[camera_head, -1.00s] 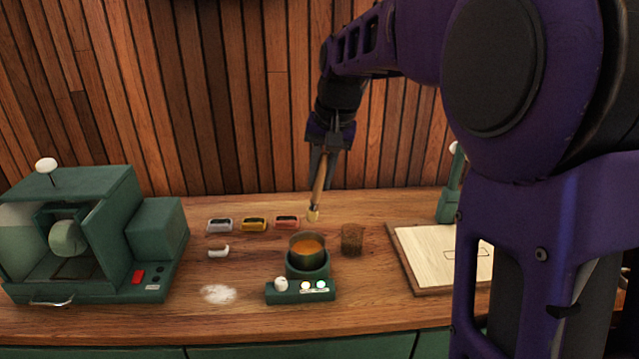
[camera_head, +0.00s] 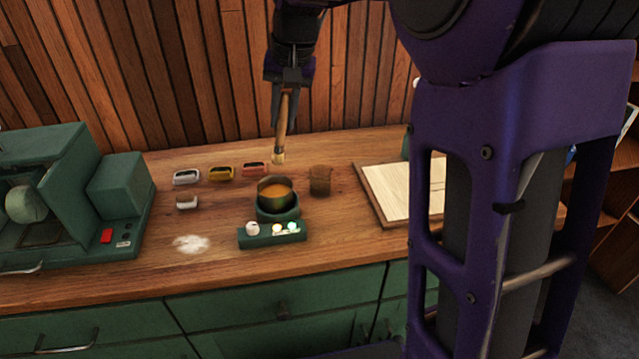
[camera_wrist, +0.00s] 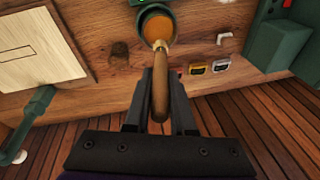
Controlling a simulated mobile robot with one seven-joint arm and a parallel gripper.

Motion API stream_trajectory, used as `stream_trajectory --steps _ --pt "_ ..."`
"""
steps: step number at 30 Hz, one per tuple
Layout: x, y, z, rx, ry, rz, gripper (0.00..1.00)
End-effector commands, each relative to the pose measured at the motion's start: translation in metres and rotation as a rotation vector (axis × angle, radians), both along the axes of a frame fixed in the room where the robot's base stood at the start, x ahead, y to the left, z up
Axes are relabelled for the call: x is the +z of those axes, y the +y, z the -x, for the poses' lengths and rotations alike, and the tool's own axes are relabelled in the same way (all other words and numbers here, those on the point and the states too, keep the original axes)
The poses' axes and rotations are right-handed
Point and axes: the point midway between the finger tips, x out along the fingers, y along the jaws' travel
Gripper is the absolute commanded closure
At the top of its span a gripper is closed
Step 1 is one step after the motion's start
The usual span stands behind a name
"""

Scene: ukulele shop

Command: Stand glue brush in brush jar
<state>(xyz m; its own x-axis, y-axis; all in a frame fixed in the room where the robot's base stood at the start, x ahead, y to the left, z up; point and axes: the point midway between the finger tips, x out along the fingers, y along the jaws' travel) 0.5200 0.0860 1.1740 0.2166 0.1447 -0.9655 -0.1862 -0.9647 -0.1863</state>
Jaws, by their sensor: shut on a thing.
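My gripper (camera_head: 287,88) is shut on the wooden handle of the glue brush (camera_head: 282,125). The brush hangs nearly upright, its pale bristle end down, above the counter just behind the glue pot (camera_head: 274,193). In the wrist view the brush (camera_wrist: 160,82) runs between my gripper's fingers (camera_wrist: 160,88), its tip overlapping the pot of orange glue (camera_wrist: 157,27). The brush jar, a brown see-through cup (camera_head: 320,181), stands on the counter right of the pot. It also shows in the wrist view (camera_wrist: 120,54), left of the brush. The jar looks empty.
Several small trays, including a yellow one (camera_head: 221,174), stand in a row left of the brush. A green machine (camera_head: 60,200) fills the left side. A pale board (camera_head: 392,190) lies right of the jar. White powder (camera_head: 191,243) lies front left. The slatted wall is close behind.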

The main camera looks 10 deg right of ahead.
Motion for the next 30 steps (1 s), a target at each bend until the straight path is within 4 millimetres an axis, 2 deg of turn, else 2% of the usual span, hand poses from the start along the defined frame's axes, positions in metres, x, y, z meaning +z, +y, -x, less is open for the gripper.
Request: stream_trajectory --steps 6,10,21,25,30 --pt "0.000 -0.001 -0.001 0.008 0.000 0.003 1.00" --pt "-0.001 -0.008 -0.011 0.078 0.000 0.026 1.00" --pt "-0.005 -0.060 -0.065 0.573 0.015 0.160 1.00" --pt "-0.008 -0.075 -0.075 0.705 0.022 0.186 1.00" --pt "-0.010 -0.084 -0.081 0.787 0.026 0.201 1.00"
